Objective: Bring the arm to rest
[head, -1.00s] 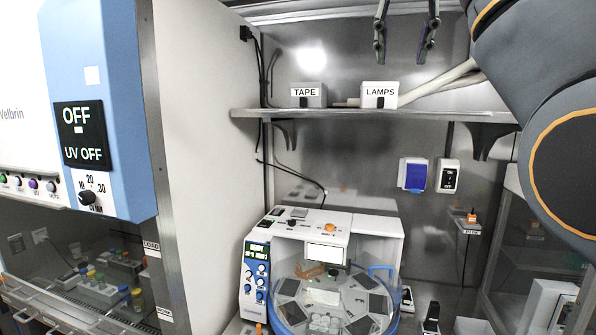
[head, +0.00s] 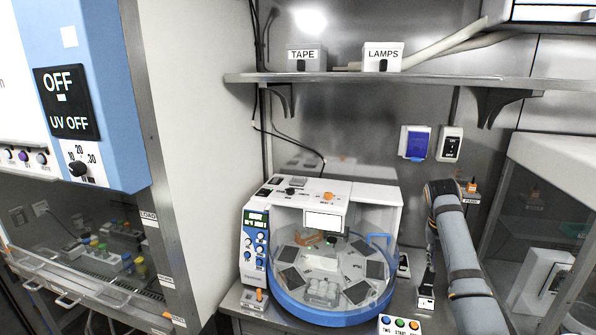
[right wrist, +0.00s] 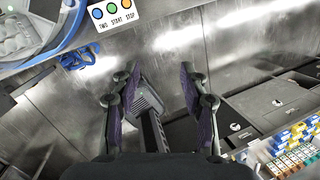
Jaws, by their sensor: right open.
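My right gripper (right wrist: 160,86) is open in the right wrist view, its two dark fingers wide apart with nothing gripped. A grey ribbed block on a dark bar (right wrist: 150,106) shows below and between the fingers; I cannot tell how far below. In the head view my right arm (head: 459,244) stands at the right, bent, with its upper end below the wall switches. The gripper end is mostly hidden beside the arm there. My left arm and gripper are not in view.
A round machine with a blue rim (head: 322,315) stands left of my arm. A three-button panel (head: 400,325) is near the arm. A shelf (head: 380,78) with TAPE and LAMPS boxes runs above. A clear-sided cabinet (head: 545,190) is at the right. Coloured vials (right wrist: 290,150) sit at lower right.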

